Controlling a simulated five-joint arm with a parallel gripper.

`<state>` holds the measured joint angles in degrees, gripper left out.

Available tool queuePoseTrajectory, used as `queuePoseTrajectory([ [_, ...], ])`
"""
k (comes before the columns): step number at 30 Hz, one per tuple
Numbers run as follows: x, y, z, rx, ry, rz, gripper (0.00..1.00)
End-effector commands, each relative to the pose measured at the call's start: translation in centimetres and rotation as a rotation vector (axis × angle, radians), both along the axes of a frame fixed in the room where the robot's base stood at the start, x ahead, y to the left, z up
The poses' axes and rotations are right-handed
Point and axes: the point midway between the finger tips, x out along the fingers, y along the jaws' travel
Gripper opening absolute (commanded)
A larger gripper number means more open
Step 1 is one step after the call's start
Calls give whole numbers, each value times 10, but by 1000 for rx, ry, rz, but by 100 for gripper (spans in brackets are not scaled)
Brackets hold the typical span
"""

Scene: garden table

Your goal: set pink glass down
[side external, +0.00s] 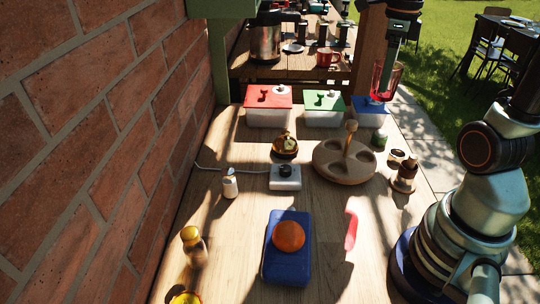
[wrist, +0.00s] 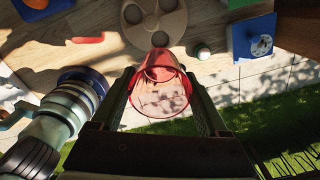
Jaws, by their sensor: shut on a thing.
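The pink glass (side external: 386,84) is a clear, reddish tumbler. In the wrist view the glass (wrist: 160,98) sits between the two fingers of my gripper (wrist: 162,80), one on each side. Paving shows behind it in that view, with the wooden holder beyond its far end. Its exact height above the table cannot be told.
A round wooden holder (side external: 330,170) with hollows and an upright post stands mid-table. Red-lidded (side external: 268,115), green-lidded (side external: 323,116) and blue-lidded (side external: 369,118) boxes line the back. A blue block with an orange dome (side external: 288,236) is nearer. A flat red patch (side external: 351,230) lies beside it.

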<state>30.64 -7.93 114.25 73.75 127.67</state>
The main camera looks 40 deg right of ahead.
Motion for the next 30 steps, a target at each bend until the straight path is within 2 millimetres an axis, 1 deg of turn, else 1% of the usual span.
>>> queuePoseTrajectory([
  [1,-1,1,-14,4,7,1,13],
  [3,-1,1,-31,4,7,2,13],
  [9,-1,1,-80,5,7,3,13],
  [13,0,1,-109,4,7,4,13],
  [16,0,1,-124,3,6,4,13],
  [22,1,0,-138,1,2,4,13],
  [27,0,1,-161,3,4,4,13],
  [30,0,0,-169,1,3,4,13],
])
